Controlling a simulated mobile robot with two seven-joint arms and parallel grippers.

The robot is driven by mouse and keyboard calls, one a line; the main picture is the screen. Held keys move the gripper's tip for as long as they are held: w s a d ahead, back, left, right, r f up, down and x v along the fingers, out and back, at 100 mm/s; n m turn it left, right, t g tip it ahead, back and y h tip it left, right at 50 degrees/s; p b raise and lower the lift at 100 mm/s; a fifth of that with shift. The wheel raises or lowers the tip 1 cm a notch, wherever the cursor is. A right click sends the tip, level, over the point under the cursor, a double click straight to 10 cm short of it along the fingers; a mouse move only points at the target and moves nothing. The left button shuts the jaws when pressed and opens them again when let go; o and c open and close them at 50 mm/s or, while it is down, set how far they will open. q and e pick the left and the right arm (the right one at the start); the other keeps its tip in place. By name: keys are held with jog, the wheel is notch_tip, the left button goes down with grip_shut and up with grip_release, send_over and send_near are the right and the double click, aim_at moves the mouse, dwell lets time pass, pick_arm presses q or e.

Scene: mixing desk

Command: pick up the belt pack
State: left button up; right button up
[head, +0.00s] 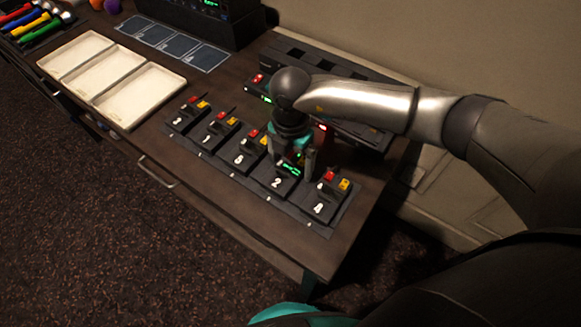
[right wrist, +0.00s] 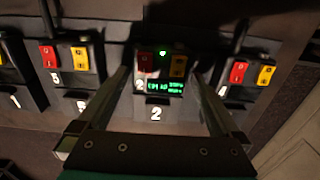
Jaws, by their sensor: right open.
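A row of dark belt packs with red and yellow buttons stands in a numbered rack (head: 225,172) on the desk. The belt pack at number 2 (head: 291,170) has a lit green display. It also shows in the right wrist view (right wrist: 163,72), centred between the fingers. My right gripper (head: 295,160) is open above and around this pack, one finger to each side. I cannot tell whether the fingers touch it. The gripper partly hides the pack in the head view. My left gripper is not in view.
Neighbouring belt packs at number 5 (head: 246,144) and number 4 (head: 328,196) stand close on either side. A dark unit (head: 345,133) with red and green lights lies behind. A white three-part tray (head: 112,80) and blue-grey cards (head: 172,42) are to the left.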

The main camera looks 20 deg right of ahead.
jog(key=shift+c, duration=0.2)
jog(key=shift+r, duration=0.1)
jog(key=c, duration=1.3)
jog(key=shift+o, duration=0.2)
